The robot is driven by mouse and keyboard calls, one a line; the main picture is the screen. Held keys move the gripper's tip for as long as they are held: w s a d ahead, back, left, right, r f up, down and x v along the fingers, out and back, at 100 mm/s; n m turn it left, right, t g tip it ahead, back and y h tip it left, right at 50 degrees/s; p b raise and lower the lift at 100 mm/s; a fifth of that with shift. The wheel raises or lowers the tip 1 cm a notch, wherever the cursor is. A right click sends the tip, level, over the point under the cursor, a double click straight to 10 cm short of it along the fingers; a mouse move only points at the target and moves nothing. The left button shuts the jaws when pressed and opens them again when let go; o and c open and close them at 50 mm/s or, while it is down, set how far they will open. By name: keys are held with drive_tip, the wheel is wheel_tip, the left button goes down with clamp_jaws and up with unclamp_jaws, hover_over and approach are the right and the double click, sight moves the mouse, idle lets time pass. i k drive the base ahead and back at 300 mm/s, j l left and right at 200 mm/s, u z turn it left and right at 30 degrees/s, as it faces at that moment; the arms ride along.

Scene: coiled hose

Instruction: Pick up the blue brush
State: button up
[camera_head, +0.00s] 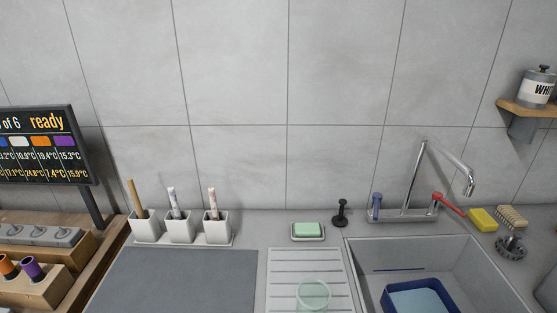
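I cannot make out a blue brush for certain. A tan block with a bristly look (511,217), perhaps a brush, lies at the back right of the sink. My gripper is not in view.
The grey sink (360,256) has a chrome tap (418,180) with a red lever (448,204). A yellow sponge (483,220), green soap (307,229), a clear glass (313,295) and white cups (180,228) stand around. A dark grey mat (170,280) is bare.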

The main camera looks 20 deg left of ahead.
sight(173, 200)
drive_tip(key=u, duration=1.8)
drive_tip(key=z, duration=2)
drive_tip(key=u, duration=2)
drive_tip(key=i+j+z, duration=0.3)
drive_tip(key=j, duration=0.3)
drive_tip(key=j+z, duration=0.35)
drive_tip(key=j, duration=0.25)
drive_tip(key=i+j+z, duration=0.1)
drive_tip(key=j+z, duration=0.2)
drive_tip(key=j, duration=0.4)
